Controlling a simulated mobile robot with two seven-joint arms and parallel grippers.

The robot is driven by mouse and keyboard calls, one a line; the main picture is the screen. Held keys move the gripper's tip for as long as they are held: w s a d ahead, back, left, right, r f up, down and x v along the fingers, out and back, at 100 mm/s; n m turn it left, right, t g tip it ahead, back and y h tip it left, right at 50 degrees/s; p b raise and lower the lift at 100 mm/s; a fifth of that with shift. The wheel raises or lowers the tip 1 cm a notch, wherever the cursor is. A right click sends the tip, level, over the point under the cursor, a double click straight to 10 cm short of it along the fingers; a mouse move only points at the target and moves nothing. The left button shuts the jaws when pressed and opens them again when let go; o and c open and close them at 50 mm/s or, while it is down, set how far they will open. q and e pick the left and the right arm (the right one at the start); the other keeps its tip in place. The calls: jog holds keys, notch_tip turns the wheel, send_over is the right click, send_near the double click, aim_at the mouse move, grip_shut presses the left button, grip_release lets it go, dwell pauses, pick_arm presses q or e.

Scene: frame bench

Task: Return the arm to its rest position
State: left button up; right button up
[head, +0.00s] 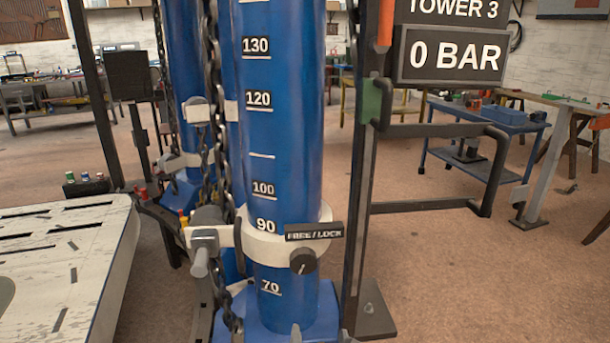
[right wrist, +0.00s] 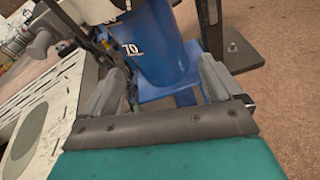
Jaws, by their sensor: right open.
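My right gripper (right wrist: 160,88) is open, with two grey fingers spread apart and nothing visible between them. Beyond the fingers in the right wrist view stands the foot of a blue cylinder (right wrist: 158,55) on a blue base. In the head view the blue cylinder (head: 280,140) is upright with a white scale, a white collar and a FREE / LOCK knob (head: 303,262). My left gripper is not in view.
A dark chain (head: 222,110) hangs left of the cylinder. A black upright with a handle frame (head: 430,131) and a "0 BAR" display (head: 453,55) stand right. A slotted pale table (head: 60,265) is at lower left.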

jog(key=s+d+f+m+g, duration=0.45)
jog(key=s+f+m, duration=0.35)
jog(key=m, duration=0.6)
jog(key=s+d+r+m, duration=0.1)
jog(key=s+d+m, duration=0.9)
jog(key=m, duration=0.7)
jog(key=shift+s+m+y, duration=0.3)
jog(key=shift+s+m, duration=0.1)
jog(key=shift+s, duration=0.05)
